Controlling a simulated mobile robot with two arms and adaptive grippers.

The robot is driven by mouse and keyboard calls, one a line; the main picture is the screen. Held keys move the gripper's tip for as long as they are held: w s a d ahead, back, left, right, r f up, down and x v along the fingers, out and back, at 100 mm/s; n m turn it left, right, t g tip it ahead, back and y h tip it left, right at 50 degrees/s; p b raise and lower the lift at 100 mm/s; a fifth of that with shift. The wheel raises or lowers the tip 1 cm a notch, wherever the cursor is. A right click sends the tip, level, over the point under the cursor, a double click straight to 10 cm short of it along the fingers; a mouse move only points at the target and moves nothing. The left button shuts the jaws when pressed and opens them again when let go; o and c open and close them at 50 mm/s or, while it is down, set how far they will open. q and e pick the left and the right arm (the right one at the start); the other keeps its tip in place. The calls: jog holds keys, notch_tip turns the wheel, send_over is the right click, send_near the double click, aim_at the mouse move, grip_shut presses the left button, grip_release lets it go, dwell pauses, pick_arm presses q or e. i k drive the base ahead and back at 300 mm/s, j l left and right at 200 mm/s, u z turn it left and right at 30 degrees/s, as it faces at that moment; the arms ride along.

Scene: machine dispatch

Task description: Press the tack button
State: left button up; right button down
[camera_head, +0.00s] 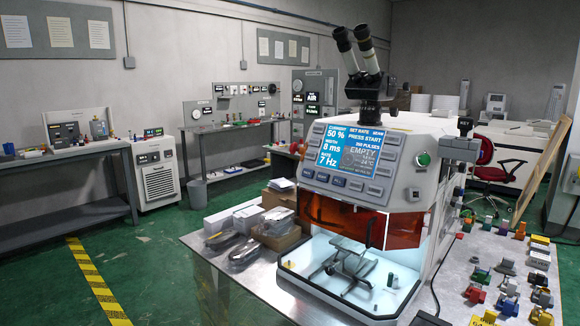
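A white bench machine (405,148) with a binocular eyepiece (356,48) on top stands on a metal table. Its blue screen (351,152) reads current 50 %, width 8 ms, rate 7 Hz, "press start" and "empty". Grey buttons flank the screen on both sides, and a row of buttons (338,181) runs below it. Their labels are too small to read, so I cannot tell which one is the tack button. A round green button (424,159) sits right of the panel. Neither of my grippers shows in this view.
Below the panel are orange shields (343,217) and a lit open chamber (350,290) with a metal stand inside. Small coloured parts (507,305) crowd the table's right side. Boxes and bagged items (245,250) lie left of the machine. A dark cable hangs at its right.

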aim_at(306, 173)
jog(key=i+j+z, duration=0.1)
jog(key=j, duration=0.3)
jog(key=i+j+z, duration=0.1)
jog(key=j, duration=0.3)
jog(key=i+j, duration=0.2)
jog(key=j, duration=0.25)
jog(key=i+j+z, duration=0.15)
jog(key=j, duration=0.25)
